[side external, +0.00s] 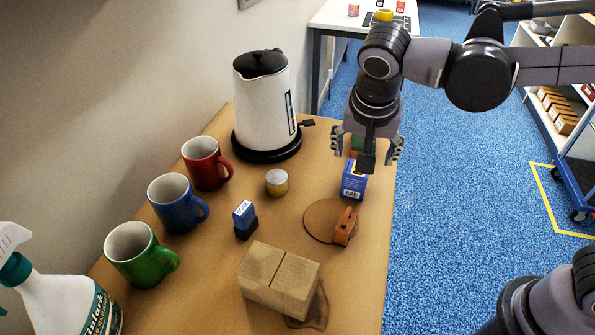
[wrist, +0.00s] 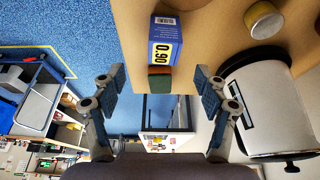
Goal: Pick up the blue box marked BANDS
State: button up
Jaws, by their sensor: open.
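A blue box (side external: 353,186) with a white and yellow marking stands near the right edge of the wooden table. I cannot read BANDS on it. The blue box also shows upright at the top centre of the wrist view (wrist: 162,30), with a yellow label reading 0.90. My gripper (side external: 367,150) is open and empty, with its fingers spread above and behind the box. In the wrist view the fingertips (wrist: 159,78) are apart, and the box lies beyond them. The gripper hides part of the box top in the side view.
A green and brown block (wrist: 159,79) sits right by the box. A cork disc (side external: 318,222) with an orange object (side external: 345,226), a small tin (side external: 276,182) and a blue stamp (side external: 244,216) are nearby. A white kettle (side external: 262,100) stands at the back left.

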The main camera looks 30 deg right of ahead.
aim_at(355, 180)
jog(key=shift+m, duration=0.4)
jog(key=x, duration=0.3)
jog(key=a+x, duration=0.1)
jog(key=x, duration=0.1)
jog(key=shift+w+f, duration=0.15)
jog(key=shift+w, duration=0.05)
jog(key=shift+d+x, duration=0.15)
jog(key=shift+x, duration=1.2)
jog(key=shift+d+x, duration=0.2)
jog(key=shift+x, duration=1.1)
jog(key=shift+w, duration=0.15)
jog(key=c, duration=1.2)
